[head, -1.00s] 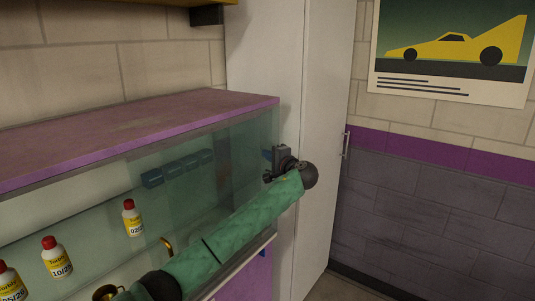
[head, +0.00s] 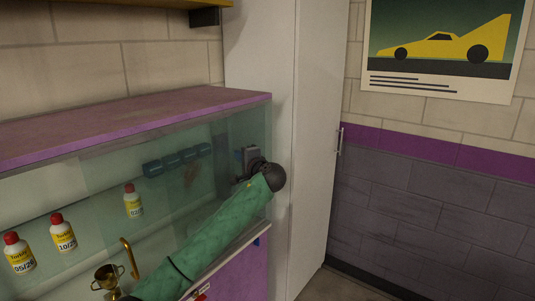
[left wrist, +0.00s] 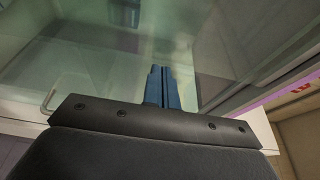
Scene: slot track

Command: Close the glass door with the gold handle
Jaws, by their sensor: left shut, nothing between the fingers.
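The display case has sliding glass fronts under a purple top. The glass door's gold handle (head: 129,258) is an upright curved bar at the lower left in the head view, partly beside my left arm. The glass door (head: 105,185) is see-through, and its edges are hard to make out. My left gripper (head: 243,156) is at the right end of the case, by the glass. In the left wrist view its blue fingers (left wrist: 162,84) are together and empty, pointing at the glass. I cannot tell whether they touch it. My right gripper is not in view.
A gold trophy cup (head: 107,277) stands low left. A tall white cupboard (head: 262,60) adjoins the case's right end. The purple top (head: 130,120) is clear.

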